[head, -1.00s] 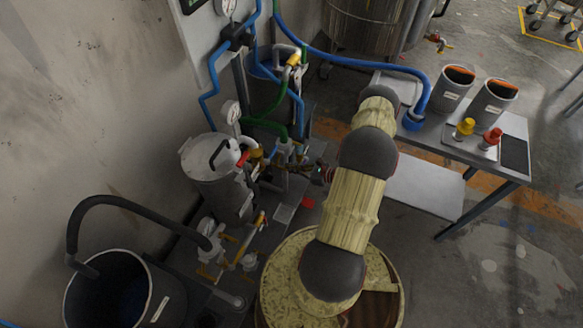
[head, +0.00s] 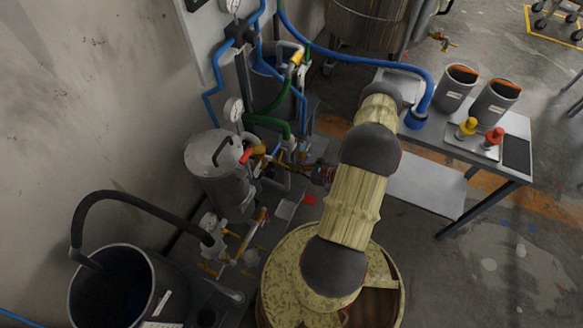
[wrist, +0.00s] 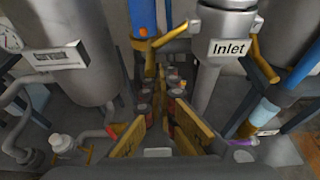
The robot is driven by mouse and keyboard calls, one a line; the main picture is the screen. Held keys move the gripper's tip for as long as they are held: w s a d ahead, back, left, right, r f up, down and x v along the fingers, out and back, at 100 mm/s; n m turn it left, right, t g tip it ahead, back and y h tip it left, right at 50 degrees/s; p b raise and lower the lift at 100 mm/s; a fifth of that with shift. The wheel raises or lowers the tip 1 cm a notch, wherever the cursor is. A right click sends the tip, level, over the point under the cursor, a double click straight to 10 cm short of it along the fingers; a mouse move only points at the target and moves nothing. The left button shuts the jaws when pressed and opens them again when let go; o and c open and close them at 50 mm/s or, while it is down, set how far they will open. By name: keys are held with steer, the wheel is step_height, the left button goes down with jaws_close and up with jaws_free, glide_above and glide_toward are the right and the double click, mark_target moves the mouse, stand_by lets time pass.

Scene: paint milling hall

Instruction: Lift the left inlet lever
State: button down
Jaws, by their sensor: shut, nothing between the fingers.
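In the wrist view, a pale grey vessel labelled "Inlet" (wrist: 228,48) stands right of centre. A yellow lever (wrist: 172,37) slants down to the left from its upper left side. Another yellow lever (wrist: 264,64) slants down on its right side. An upright yellow piece (wrist: 150,62) stands just left of the slanting lever; whether they join is unclear. My gripper (wrist: 160,88) is shut and empty, below and in front of the left lever; I cannot tell whether it touches anything. In the head view, my gripper end (head: 292,168) reaches left among valves and pipes, its fingertips hard to make out.
A grey tank (head: 222,180) and a bucket with a black hose (head: 126,300) stand at left. Hoses and pipes crowd the gripper. A table (head: 430,130) with grey containers (head: 455,88) stands at right. Open floor lies further right.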

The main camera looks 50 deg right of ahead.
steer(key=shift+s+a+r, duration=0.1)
steer(key=shift+a+r, duration=0.25)
steer(key=shift+a, duration=0.2)
steer(key=shift+p, duration=0.3)
steer(key=shift+s+a+r+p, duration=0.2)
steer(key=shift+a+r+p, duration=0.2)
steer(key=shift+a+r, duration=0.15)
